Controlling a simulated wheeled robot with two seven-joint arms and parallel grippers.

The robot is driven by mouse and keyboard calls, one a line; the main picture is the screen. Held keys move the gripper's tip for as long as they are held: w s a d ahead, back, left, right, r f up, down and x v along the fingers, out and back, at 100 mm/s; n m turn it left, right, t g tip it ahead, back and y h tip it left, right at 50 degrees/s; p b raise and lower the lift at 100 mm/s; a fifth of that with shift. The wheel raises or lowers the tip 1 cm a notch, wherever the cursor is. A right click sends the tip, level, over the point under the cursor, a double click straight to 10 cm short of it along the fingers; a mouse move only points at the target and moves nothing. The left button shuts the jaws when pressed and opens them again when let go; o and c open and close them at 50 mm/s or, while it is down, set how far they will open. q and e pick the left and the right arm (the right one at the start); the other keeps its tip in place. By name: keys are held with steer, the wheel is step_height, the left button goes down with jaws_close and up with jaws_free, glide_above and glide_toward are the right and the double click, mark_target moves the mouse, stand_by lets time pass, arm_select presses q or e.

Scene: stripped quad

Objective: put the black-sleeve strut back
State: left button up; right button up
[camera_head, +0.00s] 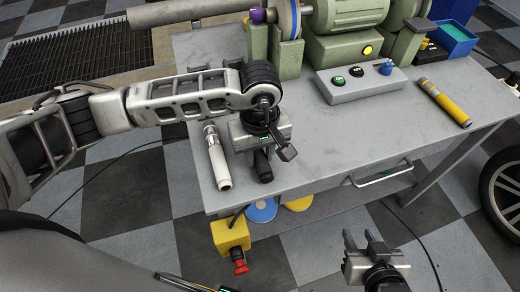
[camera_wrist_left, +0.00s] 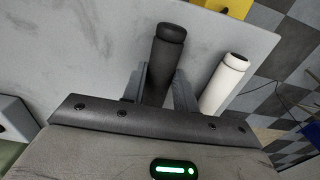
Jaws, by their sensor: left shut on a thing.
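The black-sleeve strut (camera_head: 264,167) is on the grey workbench near its front left edge, mostly hidden under my left gripper (camera_head: 262,148) in the head view. In the left wrist view the black strut (camera_wrist_left: 168,55) runs between the two fingers of my left gripper (camera_wrist_left: 166,88), which is shut on it. I cannot tell whether the strut touches the bench. A white-sleeve strut (camera_head: 217,160) lies just left of it and also shows in the left wrist view (camera_wrist_left: 223,84). My right gripper (camera_head: 365,240) is open and empty, low in front of the bench.
A yellow-sleeve strut (camera_head: 444,102) lies on the bench's right side. A grey button box (camera_head: 361,82) and a green machine (camera_head: 345,40) stand behind. A blue bin (camera_head: 455,38) is at the back right. The workbench (camera_head: 340,145) is clear in the middle. A yellow emergency-stop box (camera_head: 231,236) hangs below its front.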

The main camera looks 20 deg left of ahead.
mark_target(260, 155)
arm_select(q)
steer(key=shift+f+b, duration=0.4)
steer(key=shift+f, duration=0.05)
steer(key=o, duration=1)
steer(key=shift+r, duration=0.1)
arm_select(e)
steer(key=shift+s+f, duration=0.1)
steer(key=shift+f, duration=0.15)
arm_select(q)
steer(key=shift+r+p, duration=0.4)
step_height(260, 155, up, 12)
steer(key=shift+f+b, duration=0.2)
steer(key=shift+b, duration=0.7)
arm_select(e)
steer(key=shift+f, duration=0.15)
arm_select(q)
steer(key=shift+d, duration=0.1)
